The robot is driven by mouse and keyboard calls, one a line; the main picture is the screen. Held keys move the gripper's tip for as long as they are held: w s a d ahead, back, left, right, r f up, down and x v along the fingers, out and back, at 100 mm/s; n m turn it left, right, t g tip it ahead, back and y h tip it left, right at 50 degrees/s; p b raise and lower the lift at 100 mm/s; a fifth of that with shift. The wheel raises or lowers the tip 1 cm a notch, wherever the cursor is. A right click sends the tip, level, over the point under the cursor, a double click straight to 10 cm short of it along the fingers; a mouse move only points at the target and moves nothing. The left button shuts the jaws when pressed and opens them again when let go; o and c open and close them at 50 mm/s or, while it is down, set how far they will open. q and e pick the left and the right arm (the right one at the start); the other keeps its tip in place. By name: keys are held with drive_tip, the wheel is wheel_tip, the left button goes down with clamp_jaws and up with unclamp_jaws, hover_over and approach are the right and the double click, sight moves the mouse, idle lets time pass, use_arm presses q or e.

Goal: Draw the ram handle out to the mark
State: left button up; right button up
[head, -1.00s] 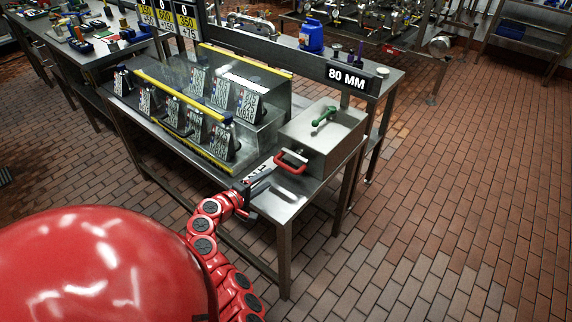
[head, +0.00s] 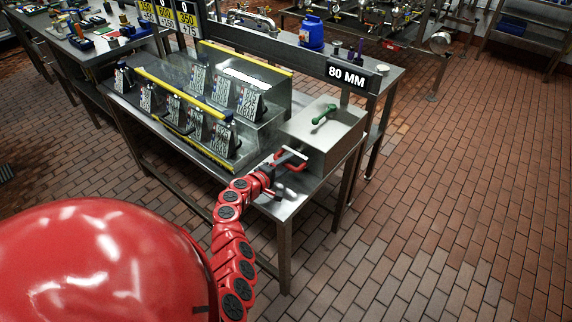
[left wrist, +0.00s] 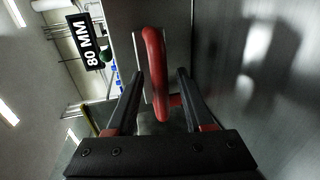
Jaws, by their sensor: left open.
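The red ram handle (left wrist: 154,75) is a bar on the front of a grey metal box (head: 335,132) at the right end of the steel bench. My left gripper (head: 286,155) is at the handle in the head view and partly covers it. In the left wrist view my left gripper (left wrist: 157,95) is open, with one dark finger on each side of the red bar and gaps visible between bar and fingers. A sign reading 80 MM (head: 347,77) stands behind the box. My right gripper is not in view.
A green lever (head: 324,113) sits on top of the box. Several tilted labelled blocks (head: 197,122) and yellow-edged rails (head: 182,92) stand on the bench (head: 283,206) to the left. A blue canister (head: 311,33) stands on the shelf behind. The brick floor to the right is clear.

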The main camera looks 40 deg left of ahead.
use_arm(q)
clamp_jaws()
idle(1.4)
